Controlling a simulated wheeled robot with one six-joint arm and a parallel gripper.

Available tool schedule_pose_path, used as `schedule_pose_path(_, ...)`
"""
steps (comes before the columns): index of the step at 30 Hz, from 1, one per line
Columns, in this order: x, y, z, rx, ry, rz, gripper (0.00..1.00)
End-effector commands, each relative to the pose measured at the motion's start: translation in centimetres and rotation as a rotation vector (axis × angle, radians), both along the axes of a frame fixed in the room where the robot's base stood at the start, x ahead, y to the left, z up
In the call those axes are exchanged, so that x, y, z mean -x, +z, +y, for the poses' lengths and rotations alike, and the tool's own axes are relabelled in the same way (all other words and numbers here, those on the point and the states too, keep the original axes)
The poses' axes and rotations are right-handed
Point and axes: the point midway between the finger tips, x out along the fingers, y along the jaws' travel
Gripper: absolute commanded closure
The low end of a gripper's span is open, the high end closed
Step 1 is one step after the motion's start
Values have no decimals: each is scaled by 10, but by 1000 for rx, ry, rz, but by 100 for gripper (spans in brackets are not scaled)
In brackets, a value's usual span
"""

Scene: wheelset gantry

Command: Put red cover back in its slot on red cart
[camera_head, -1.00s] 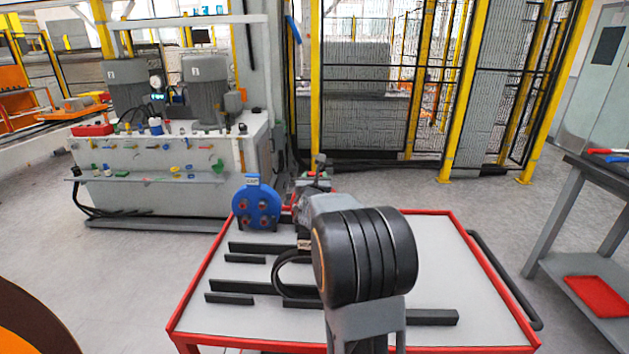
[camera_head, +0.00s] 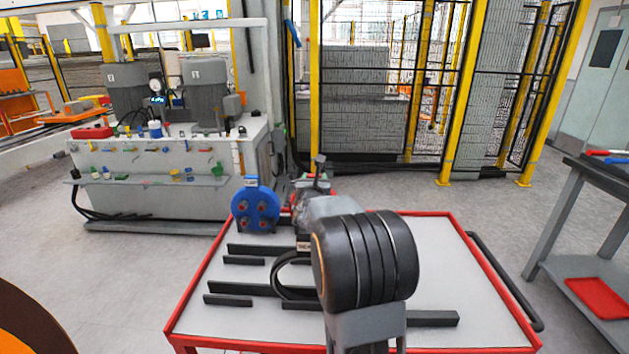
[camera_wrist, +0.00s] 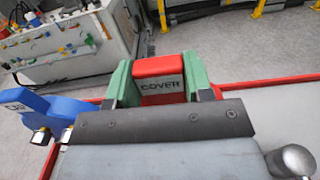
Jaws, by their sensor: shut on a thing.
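The red cover (camera_wrist: 160,67), with COVER written on its grey face, is between the green fingers of my gripper (camera_wrist: 159,82) in the wrist view. My gripper is shut on it, above the far edge of the red cart. The red cart (camera_head: 190,292) has a grey top with a red rim in the head view. Black rails (camera_head: 230,288) lie across its top. My arm hides much of the cart's middle, and the cover is mostly hidden in the head view. I cannot tell which place on the cart is the cover's slot.
A blue round part with red knobs (camera_head: 255,207) stands at the cart's far left corner; it also shows in the wrist view (camera_wrist: 45,108). A black cable loop (camera_head: 282,278) lies beside my arm. A grey bench (camera_head: 590,185) stands at right.

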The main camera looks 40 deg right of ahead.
Motion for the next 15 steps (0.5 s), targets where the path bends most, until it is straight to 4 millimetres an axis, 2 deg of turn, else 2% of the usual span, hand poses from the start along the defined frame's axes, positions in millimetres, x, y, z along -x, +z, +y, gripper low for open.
schedule_pose_path(1,0,-9,0,-7,1,16,80)
schedule_pose_path(15,0,17,0,-5,-1,9,80)
